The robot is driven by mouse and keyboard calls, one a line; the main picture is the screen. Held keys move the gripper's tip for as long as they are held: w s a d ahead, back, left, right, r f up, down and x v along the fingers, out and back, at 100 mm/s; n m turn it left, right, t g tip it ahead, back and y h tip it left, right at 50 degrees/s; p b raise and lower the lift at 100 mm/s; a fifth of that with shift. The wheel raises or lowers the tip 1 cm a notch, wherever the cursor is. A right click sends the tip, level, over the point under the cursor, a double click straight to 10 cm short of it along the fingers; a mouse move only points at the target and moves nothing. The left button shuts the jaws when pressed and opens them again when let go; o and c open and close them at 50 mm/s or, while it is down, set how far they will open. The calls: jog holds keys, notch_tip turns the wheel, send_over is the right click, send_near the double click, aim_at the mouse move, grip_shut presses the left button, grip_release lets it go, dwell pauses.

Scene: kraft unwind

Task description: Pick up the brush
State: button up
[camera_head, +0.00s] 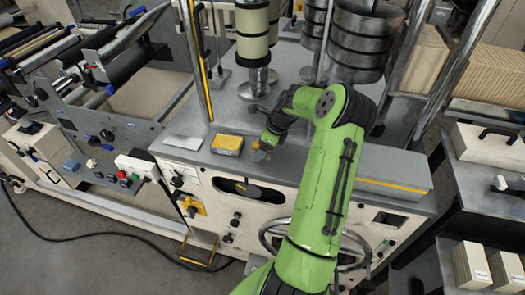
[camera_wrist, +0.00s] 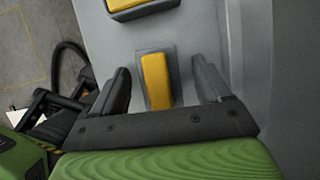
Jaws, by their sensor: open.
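A narrow yellow piece with a grey border, which looks like the brush (camera_wrist: 156,80), lies on the grey machine top in the wrist view. My gripper (camera_wrist: 161,68) is open, with one dark finger on each side of it and a gap on both sides. I cannot tell how far the fingers are above the surface. In the head view my gripper (camera_head: 262,150) is over the front part of the machine top, and the brush is mostly hidden there.
A yellow-topped dark block (camera_head: 228,142) lies just left of my gripper, beside a white sheet (camera_head: 183,142). Rollers (camera_head: 252,35) and dark ringed stacks (camera_head: 362,40) stand behind. A grey ledge with a yellow stripe (camera_head: 395,187) lies to the right. Upright metal posts flank the space.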

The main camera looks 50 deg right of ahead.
jog(key=c, duration=1.2)
notch_tip(320, 180, up, 10)
jog(key=shift+r+p, duration=0.15)
jog(key=shift+p, duration=0.45)
jog(key=o, duration=0.6)
jog(key=shift+c, duration=0.2)
jog(key=c, duration=0.4)
